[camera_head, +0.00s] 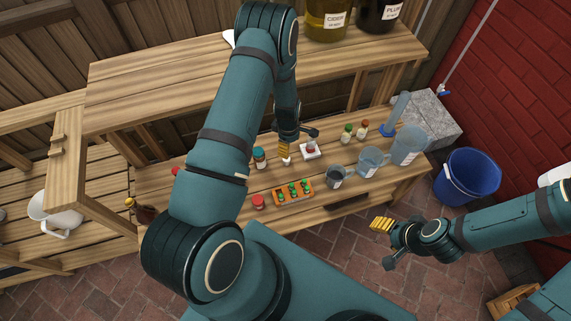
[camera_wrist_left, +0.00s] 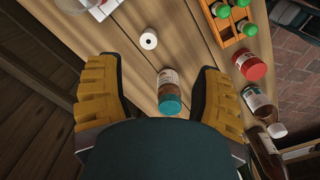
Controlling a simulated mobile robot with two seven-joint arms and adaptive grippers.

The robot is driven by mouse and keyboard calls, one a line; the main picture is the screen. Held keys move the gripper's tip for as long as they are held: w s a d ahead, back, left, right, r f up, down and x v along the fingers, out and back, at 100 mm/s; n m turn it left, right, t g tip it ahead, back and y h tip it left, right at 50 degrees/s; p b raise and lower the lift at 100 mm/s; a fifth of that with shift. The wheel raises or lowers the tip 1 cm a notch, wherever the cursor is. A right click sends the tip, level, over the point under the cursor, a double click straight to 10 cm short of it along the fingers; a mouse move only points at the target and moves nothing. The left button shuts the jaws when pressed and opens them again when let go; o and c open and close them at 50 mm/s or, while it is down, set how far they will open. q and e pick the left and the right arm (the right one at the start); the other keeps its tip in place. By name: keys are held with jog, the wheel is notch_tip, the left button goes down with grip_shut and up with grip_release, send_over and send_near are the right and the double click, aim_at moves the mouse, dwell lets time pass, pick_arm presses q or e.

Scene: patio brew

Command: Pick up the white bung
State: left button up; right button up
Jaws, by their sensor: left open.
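The white bung (camera_wrist_left: 149,40) stands on the wooden bench, with a small dark hole in its top. It shows ahead of my open left gripper (camera_wrist_left: 156,85) in the left wrist view, apart from both yellow fingers. In the head view the bung (camera_head: 287,161) is just below the fingertips of my left gripper (camera_head: 285,148). A bottle with a teal cap (camera_wrist_left: 169,92) appears between the fingers in the wrist view, nearer than the bung. My right gripper (camera_head: 381,224) hangs in front of the bench, away from the bung; its finger gap cannot be made out.
An orange rack (camera_head: 279,197) of green-capped bottles and a red-lidded jar (camera_head: 258,202) stand near the front edge. A white tray (camera_head: 312,150) is right of the bung. Clear jugs (camera_head: 409,146) stand further right. A raised shelf (camera_head: 180,78) is behind.

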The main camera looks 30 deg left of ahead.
aim_at(286, 161)
pick_arm(q)
jog(key=f, duration=0.3)
jog(key=w+a+f+n+b, duration=0.1)
jog(key=f, duration=0.2)
jog(key=w+a+f+n+b, duration=0.1)
jog(key=f, duration=0.2)
jog(key=shift+a+f, duration=0.15)
jog(key=shift+f, duration=0.15)
jog(key=shift+s+f+b, duration=0.1)
jog(key=shift+f+b, duration=0.9)
jog(key=shift+f, duration=1.65)
jog(key=c, duration=1.1)
